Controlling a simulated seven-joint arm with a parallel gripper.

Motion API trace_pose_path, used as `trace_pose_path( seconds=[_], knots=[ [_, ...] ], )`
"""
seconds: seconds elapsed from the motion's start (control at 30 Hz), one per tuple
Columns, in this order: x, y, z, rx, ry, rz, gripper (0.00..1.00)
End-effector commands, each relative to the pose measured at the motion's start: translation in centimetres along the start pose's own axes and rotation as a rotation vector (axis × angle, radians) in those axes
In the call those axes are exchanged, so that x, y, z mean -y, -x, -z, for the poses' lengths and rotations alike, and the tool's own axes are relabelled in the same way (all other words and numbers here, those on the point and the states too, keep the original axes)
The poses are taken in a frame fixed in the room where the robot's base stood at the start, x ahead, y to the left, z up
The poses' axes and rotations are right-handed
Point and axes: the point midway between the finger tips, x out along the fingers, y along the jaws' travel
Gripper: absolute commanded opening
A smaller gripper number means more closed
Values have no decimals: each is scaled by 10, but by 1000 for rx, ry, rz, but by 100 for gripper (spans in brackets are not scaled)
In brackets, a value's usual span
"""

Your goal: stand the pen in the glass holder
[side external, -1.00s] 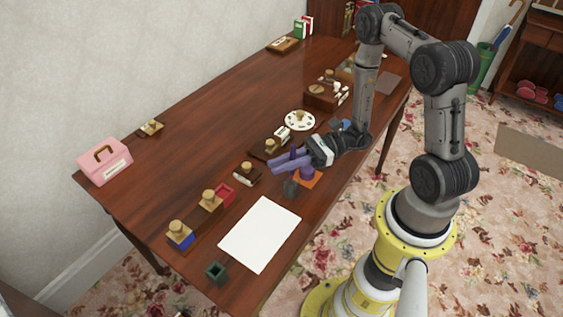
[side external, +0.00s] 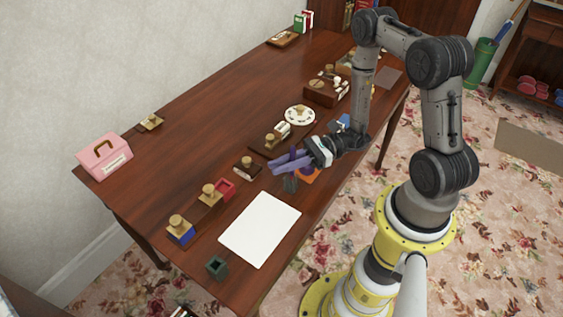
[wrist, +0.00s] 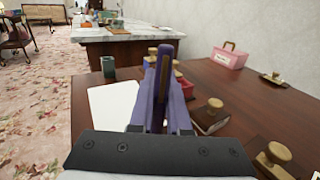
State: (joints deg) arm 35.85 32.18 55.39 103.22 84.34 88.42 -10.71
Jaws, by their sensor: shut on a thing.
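My gripper (side external: 276,168) has long purple fingers and hangs low over the front half of the desk. In the wrist view the fingers (wrist: 163,85) are shut on a slim, dark thing with a brownish strip, which I take for the pen (wrist: 164,80). The fingers hide much of it. A small dark green, square, open-topped holder (side external: 217,266) stands at the near end of the desk, apart from my gripper. It also shows in the wrist view (wrist: 108,66). I cannot tell whether it is glass. A small dark thing (side external: 290,185) shows just below my fingers, unclear.
A white sheet (side external: 260,229) lies between my gripper and the green holder. Wooden-knobbed stamps (side external: 180,229) and a red box (side external: 224,189) stand left of the sheet. An orange pad (side external: 309,175) lies beneath my wrist. A pink box (side external: 104,156) stands at the far left edge.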

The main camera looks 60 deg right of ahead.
Motion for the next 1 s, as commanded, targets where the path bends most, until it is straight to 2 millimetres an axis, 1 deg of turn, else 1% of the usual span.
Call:
trace_pose_path(
  seconds=[1.0],
  knots=[
    [0, 0, 23, 0, 0, 0, 0]
  ],
)
